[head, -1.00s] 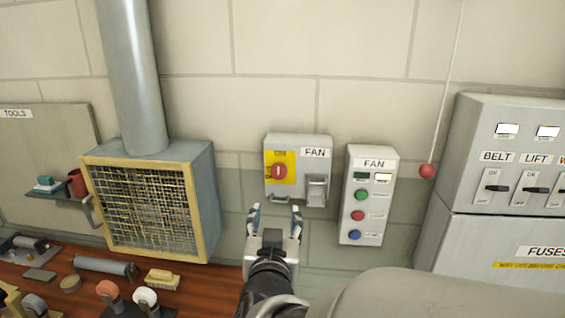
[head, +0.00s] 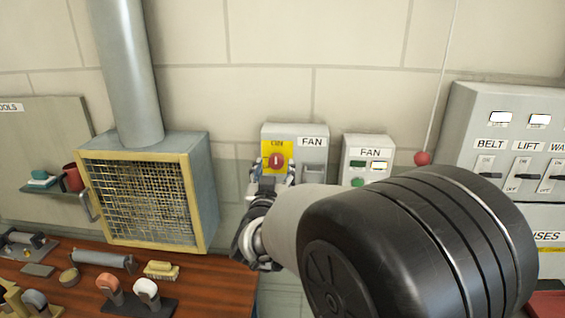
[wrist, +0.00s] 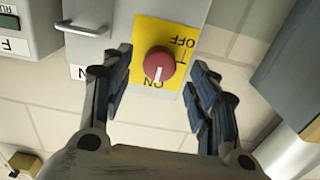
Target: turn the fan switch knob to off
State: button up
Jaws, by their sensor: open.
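The red fan switch knob (head: 276,160) sits on a yellow plate (head: 288,147) on the grey FAN switch box (head: 311,157). In the wrist view, which shows the box upside down, the knob (wrist: 158,63) has a white mark pointing at ON. The OFF label (wrist: 180,42) is about a quarter turn away. My gripper (head: 274,172) is open in front of the knob. In the wrist view its fingers (wrist: 160,70) stand on either side of the knob, with gaps on both sides.
A second FAN box (head: 368,153) with lights and buttons is to the right, partly hidden by my arm. A red ball (head: 422,158) hangs on a cord beyond it. A caged fan housing (head: 145,197) stands left, above a bench with tools.

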aim_at(276, 164)
jog(key=shift+w, duration=1.8)
jog(key=shift+c, duration=0.5)
jog(key=c, duration=1)
